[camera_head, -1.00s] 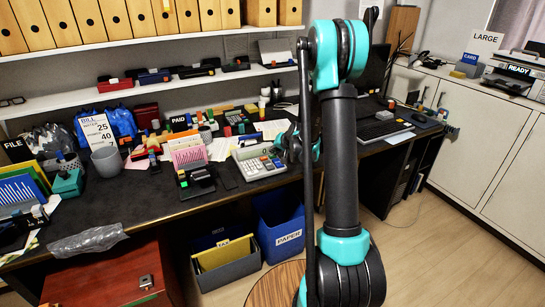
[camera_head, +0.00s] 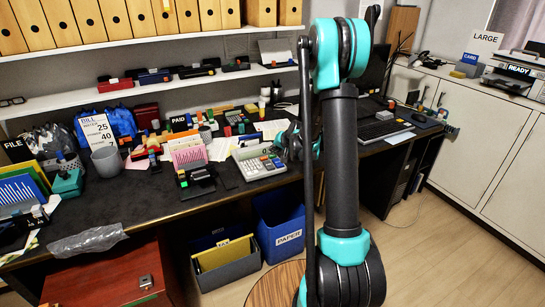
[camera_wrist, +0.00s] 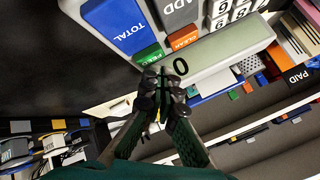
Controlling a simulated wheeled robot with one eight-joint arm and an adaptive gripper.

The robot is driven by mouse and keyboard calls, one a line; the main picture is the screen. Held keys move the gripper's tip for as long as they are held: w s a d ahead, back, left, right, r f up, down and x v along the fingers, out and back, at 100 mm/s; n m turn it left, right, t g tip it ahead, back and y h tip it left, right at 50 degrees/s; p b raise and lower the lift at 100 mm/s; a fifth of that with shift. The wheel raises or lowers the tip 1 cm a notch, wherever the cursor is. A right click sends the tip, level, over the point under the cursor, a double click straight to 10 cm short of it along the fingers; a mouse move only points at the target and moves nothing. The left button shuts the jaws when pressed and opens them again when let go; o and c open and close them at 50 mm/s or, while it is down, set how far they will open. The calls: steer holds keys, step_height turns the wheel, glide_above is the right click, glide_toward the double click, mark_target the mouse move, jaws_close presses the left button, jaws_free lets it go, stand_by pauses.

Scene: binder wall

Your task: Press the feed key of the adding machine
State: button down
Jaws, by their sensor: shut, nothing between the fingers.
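The adding machine (camera_head: 258,161) sits on the dark desk, just left of my arm; it is large and upside down in the wrist view (camera_wrist: 212,52). Its green feed key (camera_wrist: 149,54) lies beside the orange clear key (camera_wrist: 183,39) and the large blue total key (camera_wrist: 118,25). The display reads 0. My gripper (camera_wrist: 164,82) is shut and empty, its tips close to the green key and the display's end. I cannot tell whether they touch the machine.
A pink card holder (camera_head: 188,154) and a dark stamp-like item (camera_head: 196,175) stand left of the machine. A keyboard (camera_head: 383,130) lies to the right beyond my arm. Blue and grey bins (camera_head: 280,225) stand below the desk.

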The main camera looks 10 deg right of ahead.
mark_target(274, 158)
steer(key=shift+r, duration=0.3)
steer(key=shift+r, duration=2.5)
steer(key=s+d+f+n+g+h, duration=0.1)
steer(key=s+d+n+g+h, duration=0.1)
steer(key=s, duration=1.8)
steer(key=s+d+f+n+g+h, duration=0.1)
steer(key=s+f+n+g, duration=0.1)
steer(key=s, duration=1.9)
steer(key=shift+d+h, duration=0.35)
steer(key=shift+h, duration=0.05)
